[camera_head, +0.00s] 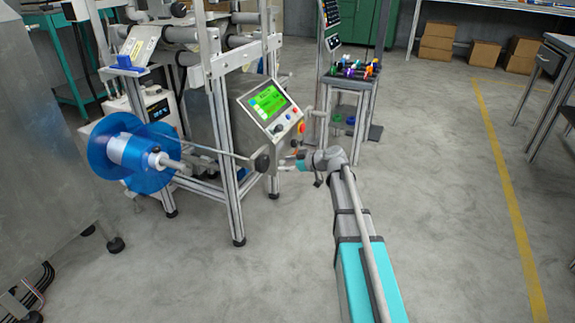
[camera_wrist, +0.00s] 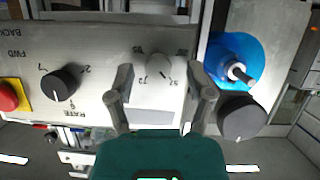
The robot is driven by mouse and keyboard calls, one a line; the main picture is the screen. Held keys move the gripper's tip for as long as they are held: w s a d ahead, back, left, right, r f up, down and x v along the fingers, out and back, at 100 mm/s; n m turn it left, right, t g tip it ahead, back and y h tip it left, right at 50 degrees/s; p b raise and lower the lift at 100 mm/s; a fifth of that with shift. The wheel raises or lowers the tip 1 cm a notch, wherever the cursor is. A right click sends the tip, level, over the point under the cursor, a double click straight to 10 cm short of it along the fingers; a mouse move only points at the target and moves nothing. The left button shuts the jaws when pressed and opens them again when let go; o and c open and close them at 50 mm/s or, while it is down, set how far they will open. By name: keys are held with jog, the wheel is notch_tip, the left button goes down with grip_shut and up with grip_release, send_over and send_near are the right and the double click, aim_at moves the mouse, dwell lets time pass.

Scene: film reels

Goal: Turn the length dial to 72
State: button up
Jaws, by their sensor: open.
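A pale round dial (camera_wrist: 160,68) sits on the grey control panel (camera_wrist: 100,100) in the wrist view, with small numbers around it. The panel appears upside down. The dial's dark pointer line slants to the lower right of the picture. One number at its lower left seems to read 72; the others are hard to read. My gripper (camera_wrist: 163,82) is open, with one finger on each side of the dial and visible gaps to it. I cannot tell its depth from the panel. In the head view my gripper (camera_head: 290,165) is small, beside the machine's control box (camera_head: 270,108).
A black RATE knob (camera_wrist: 60,84) and a red button (camera_wrist: 8,97) are left of the dial. A dark round rod end (camera_wrist: 242,117) stands close to my right finger, with a blue reel (camera_wrist: 235,50) beyond. Open floor (camera_head: 440,190) lies to the right.

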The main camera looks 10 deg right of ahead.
grip_shut()
jog(key=shift+d, duration=0.1)
dwell(0.4)
jog(key=shift+w+m+g+y, duration=0.1)
jog(key=shift+m+g+y, duration=0.5)
jog(key=shift+m, duration=0.4)
jog(key=shift+m+g+y+b, duration=0.4)
jog(key=shift+m+g, duration=0.2)
jog(key=shift+m, duration=0.4)
jog(key=shift+c, duration=0.7)
grip_release()
jog(key=shift+o, duration=0.7)
